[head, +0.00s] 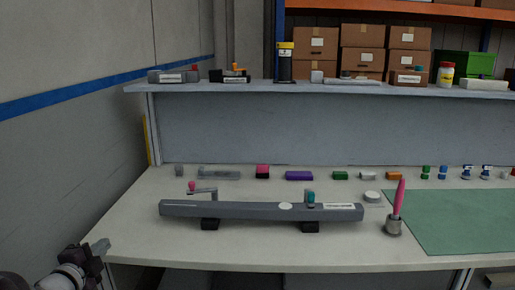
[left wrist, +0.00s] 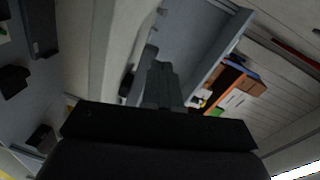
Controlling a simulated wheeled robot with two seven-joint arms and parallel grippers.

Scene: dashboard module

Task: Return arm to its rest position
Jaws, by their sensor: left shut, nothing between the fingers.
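My left gripper (head: 98,246) is at the lower left of the head view, off the left front corner of the workbench. It is shut and empty, apart from everything on the bench. Its shut fingers also show in the left wrist view (left wrist: 162,84), pointing toward the bench and shelf, which appear tilted there. The dashboard module, a long grey bar (head: 240,211), lies on two dark supports on the bench, to the right of my gripper. My right gripper is not in view.
The workbench (head: 135,235) has a row of small coloured parts along its back. A pink-handled tool (head: 398,197) stands in a grey holder on the right, beside a green mat (head: 460,225). A shelf (head: 300,88) with items runs above. The bench's left front area is clear.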

